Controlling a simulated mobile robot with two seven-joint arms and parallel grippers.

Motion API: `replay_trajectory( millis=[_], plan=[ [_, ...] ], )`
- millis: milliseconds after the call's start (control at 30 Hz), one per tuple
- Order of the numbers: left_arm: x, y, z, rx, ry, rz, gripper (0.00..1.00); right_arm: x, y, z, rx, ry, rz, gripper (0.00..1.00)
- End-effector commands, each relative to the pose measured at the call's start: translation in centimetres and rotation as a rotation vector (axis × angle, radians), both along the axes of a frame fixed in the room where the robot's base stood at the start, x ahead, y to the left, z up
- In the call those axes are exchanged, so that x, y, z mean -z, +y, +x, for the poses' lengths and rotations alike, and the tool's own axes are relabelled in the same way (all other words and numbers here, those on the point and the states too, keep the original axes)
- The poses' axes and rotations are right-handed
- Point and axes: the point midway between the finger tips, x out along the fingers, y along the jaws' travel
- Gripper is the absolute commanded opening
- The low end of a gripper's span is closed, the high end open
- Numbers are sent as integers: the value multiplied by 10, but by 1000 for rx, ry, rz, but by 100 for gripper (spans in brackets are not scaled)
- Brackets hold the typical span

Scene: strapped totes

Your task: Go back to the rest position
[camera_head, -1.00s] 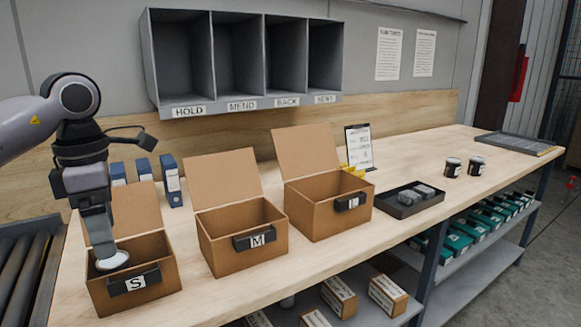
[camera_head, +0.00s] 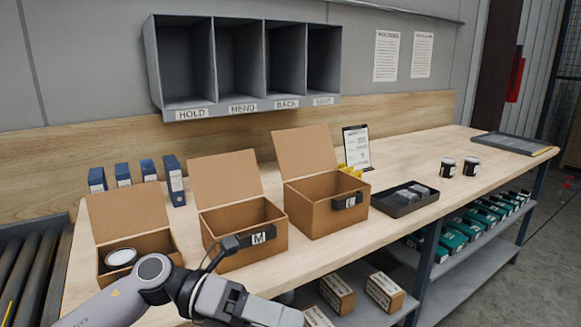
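My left arm enters at the lower left, in front of the small open box marked S earlier, and its wrist reaches the bottom edge. The fingertips of my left gripper are out of the picture, so whether it is open or shut does not show. A round item with a white top (camera_head: 121,257) sits in the left box (camera_head: 112,212), apart from my arm. My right gripper is not in view.
Open boxes M (camera_head: 215,228) and L (camera_head: 312,205) stand on the bench (camera_head: 410,173). A dark tray (camera_head: 386,204) and two dark jars (camera_head: 448,167) are farther right. Blue binders (camera_head: 175,185) stand behind. A grey cubby shelf (camera_head: 153,70) hangs above.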

Motion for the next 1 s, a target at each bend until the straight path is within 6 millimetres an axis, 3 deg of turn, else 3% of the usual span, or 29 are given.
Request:
replay_trajectory(
  millis=[200, 367, 467, 633, 767, 867, 1000],
  plan=[
    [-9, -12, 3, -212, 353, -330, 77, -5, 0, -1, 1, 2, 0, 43],
    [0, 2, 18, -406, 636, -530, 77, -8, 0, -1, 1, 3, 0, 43],
    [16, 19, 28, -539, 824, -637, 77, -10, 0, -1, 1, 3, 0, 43],
    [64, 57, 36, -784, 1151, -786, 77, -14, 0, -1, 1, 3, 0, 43],
    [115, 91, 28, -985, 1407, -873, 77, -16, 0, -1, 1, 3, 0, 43],
    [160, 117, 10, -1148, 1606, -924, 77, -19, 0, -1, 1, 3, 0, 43],
    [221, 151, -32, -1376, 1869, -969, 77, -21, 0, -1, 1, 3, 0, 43]
  ],
)
